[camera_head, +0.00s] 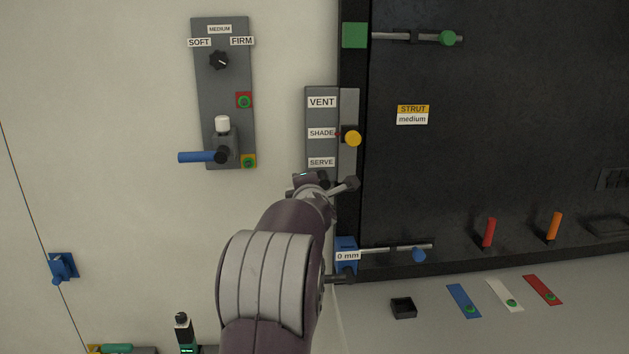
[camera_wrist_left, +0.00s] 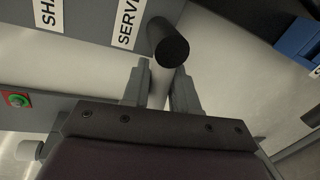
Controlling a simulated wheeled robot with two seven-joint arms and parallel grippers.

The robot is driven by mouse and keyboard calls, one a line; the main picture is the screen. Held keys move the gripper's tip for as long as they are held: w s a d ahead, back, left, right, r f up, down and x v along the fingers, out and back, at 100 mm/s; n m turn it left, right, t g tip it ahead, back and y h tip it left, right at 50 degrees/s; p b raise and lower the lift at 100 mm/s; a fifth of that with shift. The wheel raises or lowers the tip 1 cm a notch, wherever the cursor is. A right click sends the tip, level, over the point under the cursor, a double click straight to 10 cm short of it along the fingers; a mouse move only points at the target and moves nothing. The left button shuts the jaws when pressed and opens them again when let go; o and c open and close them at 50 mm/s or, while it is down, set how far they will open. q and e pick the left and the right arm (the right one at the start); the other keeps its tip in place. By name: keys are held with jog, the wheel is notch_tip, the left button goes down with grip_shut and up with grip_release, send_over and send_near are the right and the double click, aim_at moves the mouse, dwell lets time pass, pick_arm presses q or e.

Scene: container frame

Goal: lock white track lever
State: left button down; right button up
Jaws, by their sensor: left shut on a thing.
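A dark round-ended cylinder (camera_wrist_left: 167,42) sticks out beside the SERVE label in the left wrist view. My arm hides much of that spot in the head view. A white-topped knob (camera_head: 222,125) stands on the grey SOFT/FIRM panel (camera_head: 205,90). I cannot tell which part is the white track lever. My right gripper is not in view.
A blue block marked 0 mm (camera_head: 346,248) with a rod sits below my gripper. Red (camera_head: 489,232) and orange (camera_head: 553,226) handles stand at right. Blue, white (camera_head: 505,293) and red strips lie on the pale surface below. A blue handle (camera_head: 197,157) juts out left.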

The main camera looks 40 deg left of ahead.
pick_arm(q)
jog(key=shift+r+m+p, duration=0.45)
jog(key=shift+m+p, duration=0.55)
jog(key=shift+p, duration=0.05)
jog(key=shift+g+y, duration=0.3)
jog(key=c, duration=1)
grip_release()
jog(key=shift+d, duration=0.1)
jog(key=shift+s+d, duration=0.15)
jog(key=shift+d, duration=0.05)
jog(key=b+v, duration=0.2)
jog(key=v, duration=1)
jog(key=shift+s+r+b, duration=0.1)
jog(key=shift+b, duration=0.2)
